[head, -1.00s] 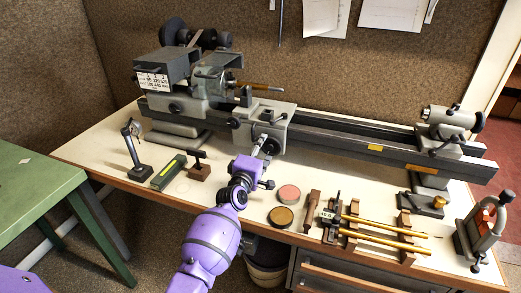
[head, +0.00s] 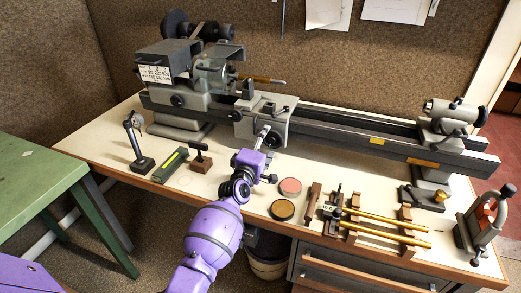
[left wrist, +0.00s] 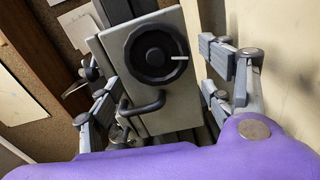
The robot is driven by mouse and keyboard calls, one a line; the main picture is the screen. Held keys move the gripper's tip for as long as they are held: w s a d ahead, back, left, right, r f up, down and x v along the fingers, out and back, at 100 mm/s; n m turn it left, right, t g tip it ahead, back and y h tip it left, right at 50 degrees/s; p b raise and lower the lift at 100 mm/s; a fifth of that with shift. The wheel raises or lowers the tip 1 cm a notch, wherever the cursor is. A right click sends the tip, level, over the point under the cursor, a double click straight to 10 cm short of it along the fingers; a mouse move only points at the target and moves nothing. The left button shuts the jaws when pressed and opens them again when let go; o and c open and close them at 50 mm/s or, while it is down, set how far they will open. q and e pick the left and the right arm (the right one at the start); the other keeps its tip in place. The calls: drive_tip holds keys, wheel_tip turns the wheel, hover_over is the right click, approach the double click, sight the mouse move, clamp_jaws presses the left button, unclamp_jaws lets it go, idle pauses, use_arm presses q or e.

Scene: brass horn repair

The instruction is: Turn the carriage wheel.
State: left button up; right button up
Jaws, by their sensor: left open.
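The carriage wheel is a black round handwheel (left wrist: 152,52) with a white mark on its right side, on the grey front plate of the lathe carriage (left wrist: 118,60). In the head view the wheel (head: 275,140) is small and partly covered by my gripper. My left gripper (head: 262,137) is in front of the carriage. In the left wrist view my left gripper (left wrist: 153,75) is open, with one finger to each side of the wheel and visible gaps between. I cannot tell its distance from the wheel in depth. My right gripper is not in view.
A black bent lever (left wrist: 143,104) sticks out below the wheel in the wrist view. On the bench (head: 225,205) stand a dial stand (head: 138,145), round tins (head: 283,210) and a rack with brass rods (head: 385,227). A green table (head: 40,175) is at the left.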

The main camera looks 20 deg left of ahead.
use_arm(q)
drive_tip(key=s, duration=1.1)
drive_tip(key=shift+s, duration=0.3)
drive_tip(key=shift+a, duration=0.1)
drive_tip(key=shift+c, duration=0.3)
